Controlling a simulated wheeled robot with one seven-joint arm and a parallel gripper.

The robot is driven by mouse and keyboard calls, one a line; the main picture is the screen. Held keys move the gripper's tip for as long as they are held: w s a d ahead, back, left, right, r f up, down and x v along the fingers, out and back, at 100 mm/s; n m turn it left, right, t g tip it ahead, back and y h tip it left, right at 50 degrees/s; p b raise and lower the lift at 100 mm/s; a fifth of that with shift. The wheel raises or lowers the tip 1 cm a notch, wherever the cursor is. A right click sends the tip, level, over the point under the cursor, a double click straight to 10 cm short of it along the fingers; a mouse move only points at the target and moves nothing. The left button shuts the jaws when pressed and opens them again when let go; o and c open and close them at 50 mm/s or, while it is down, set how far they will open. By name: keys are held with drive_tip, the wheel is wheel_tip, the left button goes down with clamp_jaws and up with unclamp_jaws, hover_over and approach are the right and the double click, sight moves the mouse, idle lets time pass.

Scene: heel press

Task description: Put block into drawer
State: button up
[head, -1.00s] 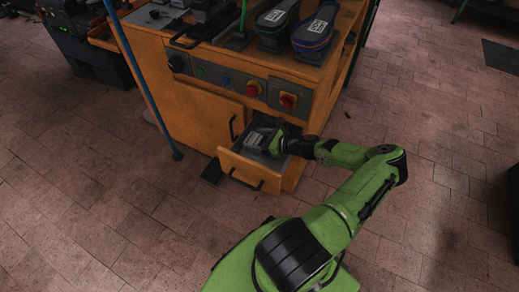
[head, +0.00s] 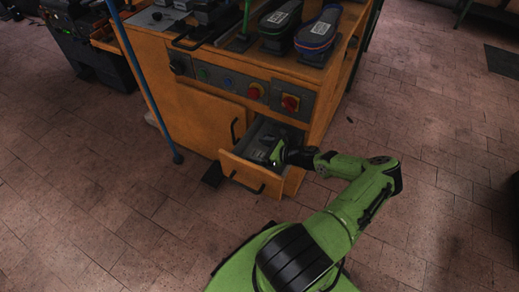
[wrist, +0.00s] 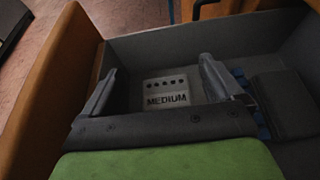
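The block (wrist: 167,92) is pale grey, marked "MEDIUM", with a row of dark dots. In the wrist view it lies inside the open drawer (wrist: 68,75), which has orange outer walls and a grey inside. My gripper (wrist: 159,68) is over the drawer with its two fingers spread, one on each side of the block, with gaps between. In the head view, my gripper (head: 279,153) reaches into the drawer (head: 247,173) from the right. The arm partly hides the drawer's inside there.
A dark grey box (wrist: 285,103) with blue pieces beside it lies at the right of the drawer. The orange cabinet (head: 205,115) has a control panel above the drawer and shoe-shaped pieces (head: 279,24) on top. A blue pole (head: 147,85) stands at the left.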

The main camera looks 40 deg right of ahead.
drive_tip(key=shift+o, duration=0.3)
drive_tip(key=shift+r, duration=0.45)
drive_tip(key=p+v, duration=0.3)
drive_tip(key=v, duration=0.9)
drive_tip(key=shift+r, duration=0.2)
